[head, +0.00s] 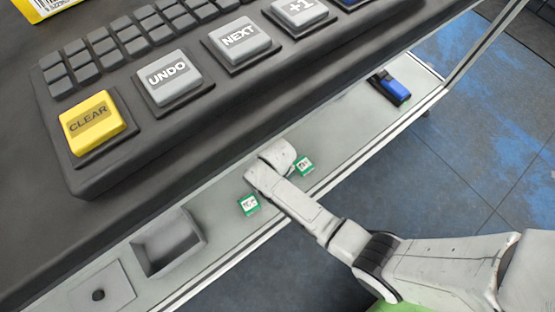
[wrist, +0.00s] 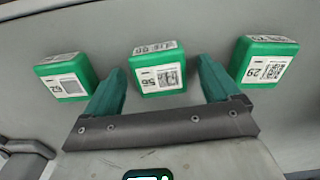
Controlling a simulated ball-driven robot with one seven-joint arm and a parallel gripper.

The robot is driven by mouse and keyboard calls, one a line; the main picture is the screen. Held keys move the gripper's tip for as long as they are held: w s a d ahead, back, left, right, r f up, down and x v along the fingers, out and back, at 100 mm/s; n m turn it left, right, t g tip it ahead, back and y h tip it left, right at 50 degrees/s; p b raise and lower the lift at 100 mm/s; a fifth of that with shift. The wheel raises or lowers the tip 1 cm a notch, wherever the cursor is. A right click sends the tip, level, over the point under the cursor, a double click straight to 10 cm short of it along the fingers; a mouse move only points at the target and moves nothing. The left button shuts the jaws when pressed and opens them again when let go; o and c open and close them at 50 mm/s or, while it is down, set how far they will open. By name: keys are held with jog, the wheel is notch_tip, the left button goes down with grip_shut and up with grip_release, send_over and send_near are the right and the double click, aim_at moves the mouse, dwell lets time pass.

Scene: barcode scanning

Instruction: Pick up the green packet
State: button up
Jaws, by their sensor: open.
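In the head view two green packets show on the narrow grey shelf, one left (head: 249,205) and one right (head: 304,166) of my arm's end, which hides the middle packet and the fingers.
A large dark console with a yellow CLEAR key (head: 91,122), an UNDO key (head: 169,77) and a NEXT key (head: 239,40) rises beside the shelf (head: 340,130). A grey open bin (head: 168,243) sits lower left. A blue and black device (head: 390,88) lies at the shelf's far end.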

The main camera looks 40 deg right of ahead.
jog(key=c, duration=1.2)
jog(key=shift+c, duration=0.2)
jog(key=shift+r, duration=0.15)
